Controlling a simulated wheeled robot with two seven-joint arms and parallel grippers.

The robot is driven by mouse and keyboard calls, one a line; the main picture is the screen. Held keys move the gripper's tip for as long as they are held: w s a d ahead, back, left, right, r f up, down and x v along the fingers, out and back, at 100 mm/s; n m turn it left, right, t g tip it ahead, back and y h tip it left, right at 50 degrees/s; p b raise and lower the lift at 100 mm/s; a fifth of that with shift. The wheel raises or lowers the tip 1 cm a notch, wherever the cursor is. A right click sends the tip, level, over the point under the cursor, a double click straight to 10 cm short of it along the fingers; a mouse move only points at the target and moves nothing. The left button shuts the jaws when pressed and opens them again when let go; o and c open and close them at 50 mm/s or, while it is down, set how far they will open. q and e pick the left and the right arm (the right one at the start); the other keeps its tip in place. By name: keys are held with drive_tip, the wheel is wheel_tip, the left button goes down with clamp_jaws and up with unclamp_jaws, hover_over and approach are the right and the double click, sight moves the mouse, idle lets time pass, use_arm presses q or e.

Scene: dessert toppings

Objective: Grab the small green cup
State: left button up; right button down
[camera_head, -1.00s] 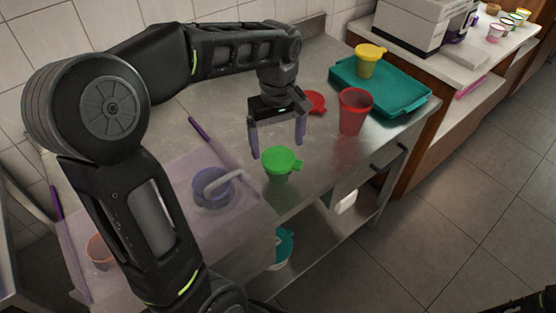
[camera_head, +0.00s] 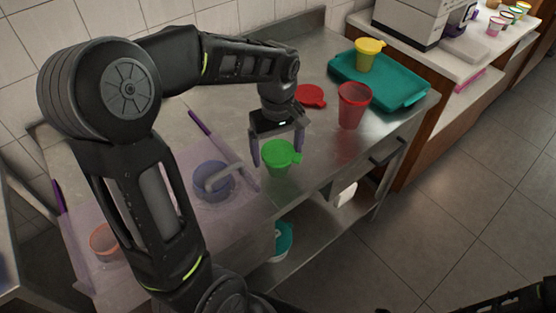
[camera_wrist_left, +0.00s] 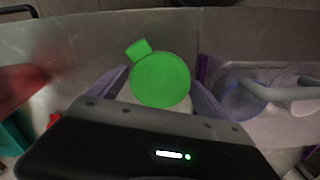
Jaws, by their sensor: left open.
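The small green cup (camera_head: 277,165) stands upright on the metal table, with a green lid (camera_head: 281,151) that has a tab at its right. My left gripper (camera_head: 276,156) is open above and around the cup, with one finger to each side of it. In the left wrist view the green lid (camera_wrist_left: 160,80) shows between the two finger tips, and the cup's body is hidden beneath it. I cannot tell whether the fingers touch the cup. My right gripper is not clearly shown; only a dark piece of my body is at the lower right.
A yellow cup (camera_head: 366,58) stands on a teal tray (camera_head: 405,98). The table's front edge is close.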

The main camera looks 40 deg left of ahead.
use_arm(q)
drive_tip(key=shift+f, duration=1.5)
drive_tip(key=c, duration=1.2)
drive_tip(key=shift+r, duration=0.15)
wheel_tip(320, 180, up, 10)
drive_tip(key=shift+f+b, duration=0.1)
drive_tip(key=shift+b, duration=0.3)
